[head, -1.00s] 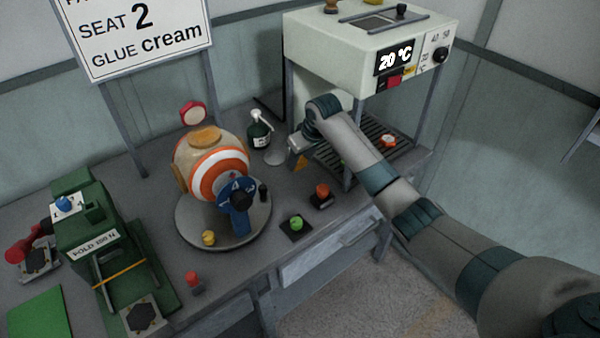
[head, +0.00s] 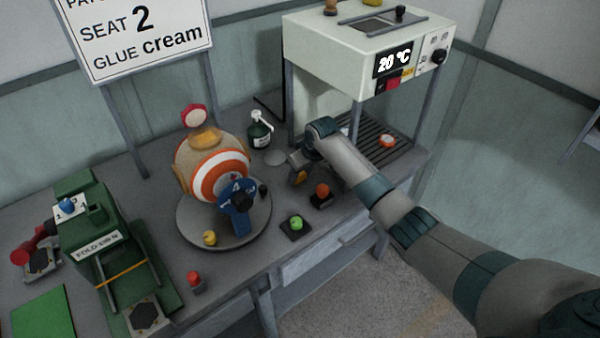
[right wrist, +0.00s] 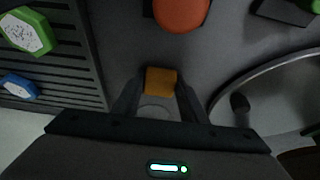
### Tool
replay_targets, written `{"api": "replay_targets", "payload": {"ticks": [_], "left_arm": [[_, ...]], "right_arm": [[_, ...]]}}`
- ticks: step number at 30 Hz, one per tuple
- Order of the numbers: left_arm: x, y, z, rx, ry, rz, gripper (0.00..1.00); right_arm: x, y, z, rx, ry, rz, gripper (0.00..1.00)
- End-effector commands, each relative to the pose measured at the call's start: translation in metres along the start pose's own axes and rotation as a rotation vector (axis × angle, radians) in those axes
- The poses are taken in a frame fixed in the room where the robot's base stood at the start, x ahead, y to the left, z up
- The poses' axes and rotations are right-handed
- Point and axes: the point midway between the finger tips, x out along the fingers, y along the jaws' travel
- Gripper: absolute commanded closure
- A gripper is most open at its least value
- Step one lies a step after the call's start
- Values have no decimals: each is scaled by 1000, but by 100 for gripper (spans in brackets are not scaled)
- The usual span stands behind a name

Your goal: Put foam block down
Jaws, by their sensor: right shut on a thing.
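The foam block, a small orange-yellow piece (head: 300,177), shows at the tip of my right gripper (head: 298,168) in the head view. In the right wrist view the block (right wrist: 161,81) sits between the two dark fingertips of my right gripper (right wrist: 160,92), which is shut on it. The block is over the grey bench between the round turntable and the slatted rack. I cannot tell whether it touches the bench. My left gripper is not in view.
A red-orange knob on a black base (head: 321,192) is close by. A slatted rack (head: 385,155) lies under the white press (head: 350,40). A pump bottle (head: 260,130) stands behind.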

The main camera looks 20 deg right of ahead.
Motion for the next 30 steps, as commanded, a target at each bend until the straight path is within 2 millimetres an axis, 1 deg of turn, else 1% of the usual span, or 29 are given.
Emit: {"api": "replay_targets", "payload": {"ticks": [10, 11, 12, 13, 23, 27, 30], "left_arm": [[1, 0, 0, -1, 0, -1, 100], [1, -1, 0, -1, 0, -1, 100], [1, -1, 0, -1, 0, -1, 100], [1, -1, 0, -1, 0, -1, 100], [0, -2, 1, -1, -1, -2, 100], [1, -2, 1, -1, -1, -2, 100], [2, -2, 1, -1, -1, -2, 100]], "right_arm": [[3, 0, 1, 0, 0, 0, 80], [3, 0, 1, -1, 0, 0, 57], [3, 0, 1, -1, 0, 0, 48], [3, 0, 1, -1, 0, 0, 43], [2, 0, 1, -1, 0, 0, 43], [-3, 0, 0, -1, 1, 0, 43], [-10, 0, -1, -2, 2, 0, 43]]}}
